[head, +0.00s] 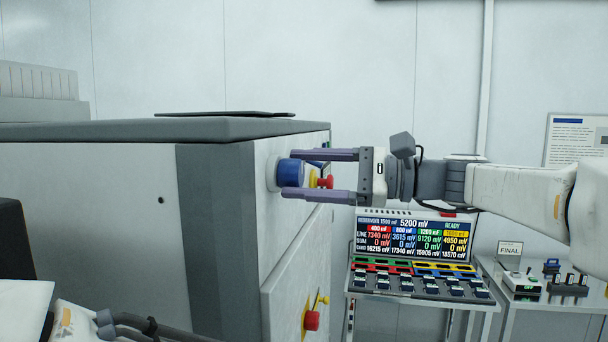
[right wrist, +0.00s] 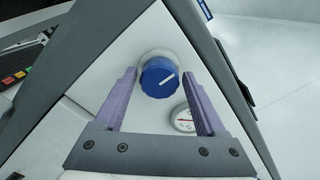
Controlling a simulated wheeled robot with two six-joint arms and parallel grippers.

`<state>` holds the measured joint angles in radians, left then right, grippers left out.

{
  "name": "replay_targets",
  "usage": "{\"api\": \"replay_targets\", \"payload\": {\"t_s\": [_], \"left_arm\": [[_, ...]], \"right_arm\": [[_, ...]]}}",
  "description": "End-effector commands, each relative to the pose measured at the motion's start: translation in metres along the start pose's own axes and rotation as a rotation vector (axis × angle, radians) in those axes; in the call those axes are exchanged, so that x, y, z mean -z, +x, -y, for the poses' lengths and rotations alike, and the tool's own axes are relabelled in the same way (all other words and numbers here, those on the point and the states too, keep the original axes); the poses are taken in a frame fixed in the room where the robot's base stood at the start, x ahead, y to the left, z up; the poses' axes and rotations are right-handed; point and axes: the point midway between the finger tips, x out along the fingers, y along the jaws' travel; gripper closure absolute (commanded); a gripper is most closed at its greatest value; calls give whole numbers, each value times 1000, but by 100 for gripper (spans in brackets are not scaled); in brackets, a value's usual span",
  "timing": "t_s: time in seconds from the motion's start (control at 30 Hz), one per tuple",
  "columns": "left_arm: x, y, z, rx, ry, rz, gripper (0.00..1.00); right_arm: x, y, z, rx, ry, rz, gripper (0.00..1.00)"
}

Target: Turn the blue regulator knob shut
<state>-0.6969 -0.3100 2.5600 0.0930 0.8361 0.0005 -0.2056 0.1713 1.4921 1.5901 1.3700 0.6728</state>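The blue regulator knob (head: 291,172) sticks out from the light front face of the grey cabinet (head: 215,165). In the right wrist view the knob (right wrist: 158,78) has a white line slanting toward the upper right and a pale collar behind it. My right gripper (head: 293,174) is open, its two purple fingers reaching in from the right, one above and one below the knob. In the right wrist view the fingertips (right wrist: 159,75) lie on either side of the knob, with gaps showing. Of my left arm only a part shows at the lower left; its gripper is out of view.
A white round gauge (right wrist: 184,118) sits beside the knob, near one finger. A red button (head: 326,182) is close to the right gripper, and another red button (head: 312,320) is lower down. A display screen (head: 414,237) stands on a bench below the right arm.

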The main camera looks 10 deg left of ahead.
Motion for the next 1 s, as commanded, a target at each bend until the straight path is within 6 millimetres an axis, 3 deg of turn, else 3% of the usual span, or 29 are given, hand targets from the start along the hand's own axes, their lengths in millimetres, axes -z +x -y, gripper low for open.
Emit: {"api": "replay_targets", "payload": {"t_s": [0.43, 0.8, 1.0], "left_arm": [[0, 4, 0, 0, 0, 0, 50], [-1, 26, 2, 0, 1, 0, 50], [-2, 31, 2, 0, 1, 0, 50]], "right_arm": [[2, -8, 0, 2, 1, -2, 11], [3, -77, -1, 3, 0, -4, 11], [2, -100, 0, 2, 1, -2, 11]]}}
